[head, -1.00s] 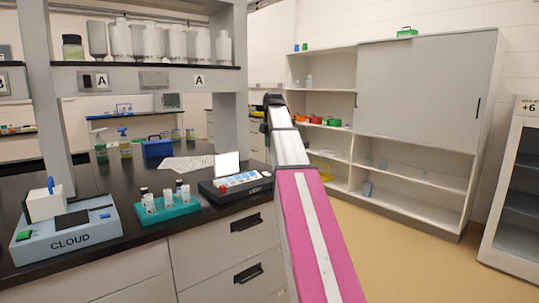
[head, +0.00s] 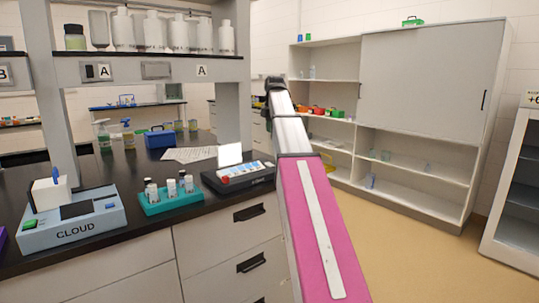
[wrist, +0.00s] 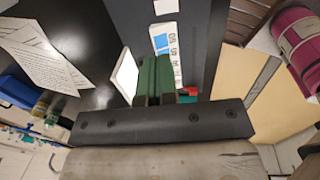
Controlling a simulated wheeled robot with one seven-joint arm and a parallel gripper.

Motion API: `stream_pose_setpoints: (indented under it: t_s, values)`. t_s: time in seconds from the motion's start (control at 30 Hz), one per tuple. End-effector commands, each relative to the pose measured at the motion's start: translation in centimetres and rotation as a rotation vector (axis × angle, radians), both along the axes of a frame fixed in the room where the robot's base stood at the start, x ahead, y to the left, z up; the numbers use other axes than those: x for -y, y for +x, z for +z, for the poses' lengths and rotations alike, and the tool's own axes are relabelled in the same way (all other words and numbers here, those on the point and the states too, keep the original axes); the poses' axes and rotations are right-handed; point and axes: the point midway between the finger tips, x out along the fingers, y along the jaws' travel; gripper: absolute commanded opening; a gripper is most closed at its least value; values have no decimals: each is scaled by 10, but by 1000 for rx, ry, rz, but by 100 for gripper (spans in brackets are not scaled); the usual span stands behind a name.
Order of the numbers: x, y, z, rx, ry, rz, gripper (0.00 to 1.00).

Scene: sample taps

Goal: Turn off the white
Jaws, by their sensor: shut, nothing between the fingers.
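My gripper (wrist: 156,72) shows in the wrist view with its green fingers shut and empty. It is over or close to a black device with a white upright panel; the gap cannot be judged. This black device (head: 252,180) is on the bench in the head view, with its white panel (head: 230,154), coloured keys and a red part. The white panel also shows in the wrist view (wrist: 124,72), left of the fingers. A pale blue device marked CLOUD (head: 75,233) carries a white block (head: 50,194) with a blue piece on top. Which white thing the task means is unclear.
A teal rack (head: 170,201) with several small vials stands between the two devices. Paper sheets (head: 188,154), a blue box (head: 159,139) and bottles are farther back on the black bench. Open floor (head: 420,235) lies right of my arm, before a white shelf unit (head: 420,90).

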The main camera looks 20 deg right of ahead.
Motion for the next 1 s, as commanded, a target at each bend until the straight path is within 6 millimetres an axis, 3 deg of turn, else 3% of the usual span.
stream_pose_setpoints:
  t_s: [0.33, 1.0]
  values:
    - [-1, 1, -14, 0, 0, 0, 0]
    - [-5, 13, -123, 0, 0, 0, 0]
